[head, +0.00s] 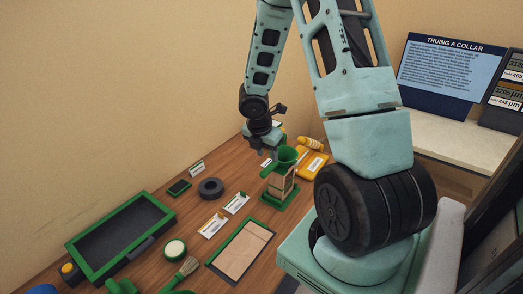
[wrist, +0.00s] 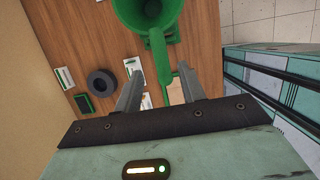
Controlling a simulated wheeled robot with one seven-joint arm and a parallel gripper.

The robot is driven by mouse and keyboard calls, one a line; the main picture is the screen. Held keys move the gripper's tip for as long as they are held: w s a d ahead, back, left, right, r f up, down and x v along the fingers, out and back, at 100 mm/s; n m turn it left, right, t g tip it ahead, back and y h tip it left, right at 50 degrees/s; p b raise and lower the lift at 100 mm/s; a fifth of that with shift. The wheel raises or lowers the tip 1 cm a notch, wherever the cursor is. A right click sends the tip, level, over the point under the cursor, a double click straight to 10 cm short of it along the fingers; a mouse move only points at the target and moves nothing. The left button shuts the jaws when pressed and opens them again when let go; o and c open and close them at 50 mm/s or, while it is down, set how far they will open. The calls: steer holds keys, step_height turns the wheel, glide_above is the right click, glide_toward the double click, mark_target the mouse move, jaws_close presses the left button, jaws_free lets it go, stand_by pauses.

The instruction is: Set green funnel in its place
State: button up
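The green funnel (head: 287,156) is upright above a brown block-like holder (head: 281,182) on a green base; I cannot tell how its bottom sits there. In the wrist view the funnel (wrist: 150,14) is at the top, with its wide mouth facing the camera. Its green handle (wrist: 161,62) points down the picture, between my fingers. My gripper (wrist: 158,72) is open, with a gap showing on each side of the handle. In the head view my gripper (head: 264,147) is just left of the funnel, and the fingertips are partly hidden.
A green-rimmed tray (head: 142,219), black ring (head: 211,188), small cards (head: 236,203), white-topped round container (head: 174,250), brush (head: 182,272) and green-framed board (head: 241,249) lie on the wooden table.

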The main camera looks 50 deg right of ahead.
mark_target(270, 165)
steer(key=b+x, duration=0.5)
steer(key=x, duration=0.1)
steer(key=shift+f, duration=0.4)
steer(key=shift+d, duration=0.15)
steer(key=shift+c, duration=0.7)
jaws_close()
steer(key=shift+r+p, duration=3.55)
steer(key=shift+r, duration=0.05)
